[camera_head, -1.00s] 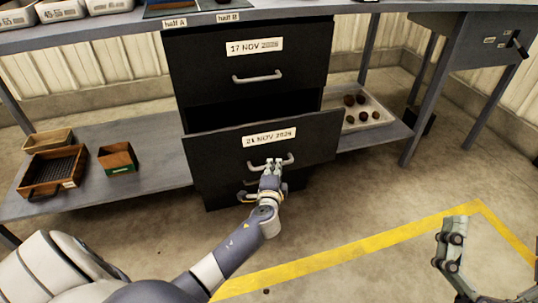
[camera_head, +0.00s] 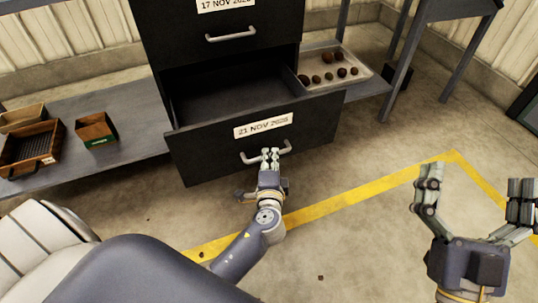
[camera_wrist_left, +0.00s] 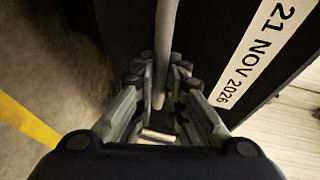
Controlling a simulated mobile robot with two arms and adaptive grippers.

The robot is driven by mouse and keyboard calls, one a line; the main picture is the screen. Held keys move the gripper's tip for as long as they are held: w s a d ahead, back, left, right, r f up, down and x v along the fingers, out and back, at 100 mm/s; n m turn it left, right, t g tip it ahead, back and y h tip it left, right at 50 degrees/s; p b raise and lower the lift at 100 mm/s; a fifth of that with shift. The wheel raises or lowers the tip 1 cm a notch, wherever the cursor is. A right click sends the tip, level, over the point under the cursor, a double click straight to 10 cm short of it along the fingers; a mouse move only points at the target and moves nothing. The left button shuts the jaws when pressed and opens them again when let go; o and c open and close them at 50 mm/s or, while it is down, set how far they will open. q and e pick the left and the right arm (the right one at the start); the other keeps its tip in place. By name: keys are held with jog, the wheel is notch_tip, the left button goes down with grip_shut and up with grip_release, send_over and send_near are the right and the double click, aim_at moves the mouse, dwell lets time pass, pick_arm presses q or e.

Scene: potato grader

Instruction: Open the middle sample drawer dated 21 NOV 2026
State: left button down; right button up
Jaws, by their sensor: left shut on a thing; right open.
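The middle drawer (camera_head: 205,147) is dark, with a white label (camera_head: 263,125) reading 21 NOV 2026. It stands pulled out from the cabinet, and its inside (camera_head: 235,97) shows as an empty dark space where visible. My left gripper (camera_head: 270,155) is shut on the drawer's grey bar handle (camera_head: 285,148). In the left wrist view the handle (camera_wrist_left: 165,45) runs between the fingers (camera_wrist_left: 160,85), beside the label (camera_wrist_left: 262,50). My right gripper (camera_head: 475,200) is open and empty, above the floor at the right.
The upper drawer (camera_head: 170,38), labelled 17 NOV, is closed. A tray (camera_head: 375,72) of several potatoes sits on the low shelf at right. Small boxes (camera_head: 97,128) stand on the shelf at left.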

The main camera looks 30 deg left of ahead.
pick_arm(q)
jog(key=c, duration=1.7)
grip_release()
jog(key=shift+o, duration=0.2)
jog(key=v, duration=1.2)
